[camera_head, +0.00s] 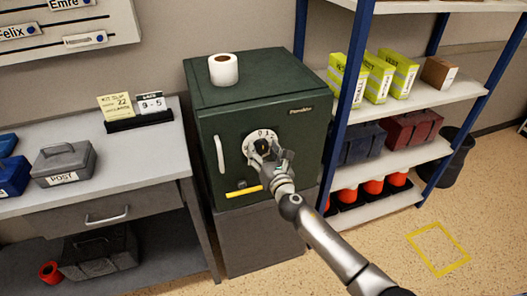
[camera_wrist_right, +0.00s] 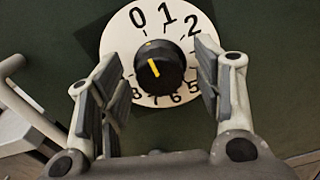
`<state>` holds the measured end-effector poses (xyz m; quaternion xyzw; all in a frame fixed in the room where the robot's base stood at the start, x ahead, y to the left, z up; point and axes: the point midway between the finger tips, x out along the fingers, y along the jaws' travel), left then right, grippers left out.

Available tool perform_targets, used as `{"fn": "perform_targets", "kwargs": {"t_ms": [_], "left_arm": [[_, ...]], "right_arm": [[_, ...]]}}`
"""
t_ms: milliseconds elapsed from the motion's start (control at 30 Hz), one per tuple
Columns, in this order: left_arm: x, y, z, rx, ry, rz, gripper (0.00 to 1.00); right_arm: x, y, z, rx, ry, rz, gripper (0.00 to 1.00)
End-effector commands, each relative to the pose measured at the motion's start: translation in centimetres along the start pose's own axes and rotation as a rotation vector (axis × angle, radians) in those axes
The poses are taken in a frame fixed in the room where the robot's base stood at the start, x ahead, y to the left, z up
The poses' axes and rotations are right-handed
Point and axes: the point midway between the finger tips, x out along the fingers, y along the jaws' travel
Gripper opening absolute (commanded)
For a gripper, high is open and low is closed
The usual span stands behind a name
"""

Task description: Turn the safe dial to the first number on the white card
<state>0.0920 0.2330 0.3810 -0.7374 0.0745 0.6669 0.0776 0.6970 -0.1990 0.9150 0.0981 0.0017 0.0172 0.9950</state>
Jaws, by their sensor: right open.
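The dark green safe (camera_head: 215,130) stands on a grey cabinet. Its dial is a white number plate (camera_head: 250,137) with a black knob; the knob (camera_wrist_right: 172,68) and its yellow mark show in the right wrist view. The mark points up and slightly left, toward the 0. My right gripper (camera_head: 264,150) is in front of the dial. Its open fingers (camera_wrist_right: 161,80) stand on either side of the knob, with gaps visible. They hide part of the plate's numbers. The white card (camera_head: 152,103) reads 9 - 5 and stands on the desk. My left gripper is not in view.
A yellow slip (camera_head: 118,105) marked 22 stands beside the card. The safe has a pale handle (camera_head: 220,155) left of the dial and a yellow bar (camera_head: 243,191) below. A toilet roll (camera_head: 223,70) sits on top. A blue-post shelf (camera_head: 392,112) stands close on the right.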

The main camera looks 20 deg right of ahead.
Motion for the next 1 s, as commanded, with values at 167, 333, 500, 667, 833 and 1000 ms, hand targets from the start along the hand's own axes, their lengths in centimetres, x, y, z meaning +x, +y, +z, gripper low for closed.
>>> {"fn": "perform_targets", "kwargs": {"t_ms": [167, 333, 500, 667, 833, 1000], "left_arm": [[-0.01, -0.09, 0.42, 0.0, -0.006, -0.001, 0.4], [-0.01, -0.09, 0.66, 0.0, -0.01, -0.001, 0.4], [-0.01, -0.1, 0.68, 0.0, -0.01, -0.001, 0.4], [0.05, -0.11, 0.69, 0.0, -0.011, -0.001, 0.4], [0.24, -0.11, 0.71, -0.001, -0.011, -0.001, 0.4], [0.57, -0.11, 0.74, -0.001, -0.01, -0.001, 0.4]], "right_arm": [[-0.02, -0.01, 0.0, 0.0, 0.0, 0.0, 0.51], [-0.03, -0.02, -0.01, 0.0, 0.0, -0.001, 0.3], [-0.04, -0.02, -0.02, 0.0, 0.0, -0.001, 0.13], [-0.04, -0.03, -0.05, 0.014, 0.0, -0.001, 0.13], [-0.04, -0.05, -0.08, 0.069, 0.0, -0.001, 0.13], [-0.05, -0.06, -0.15, 0.178, 0.0, -0.001, 0.13]]}}
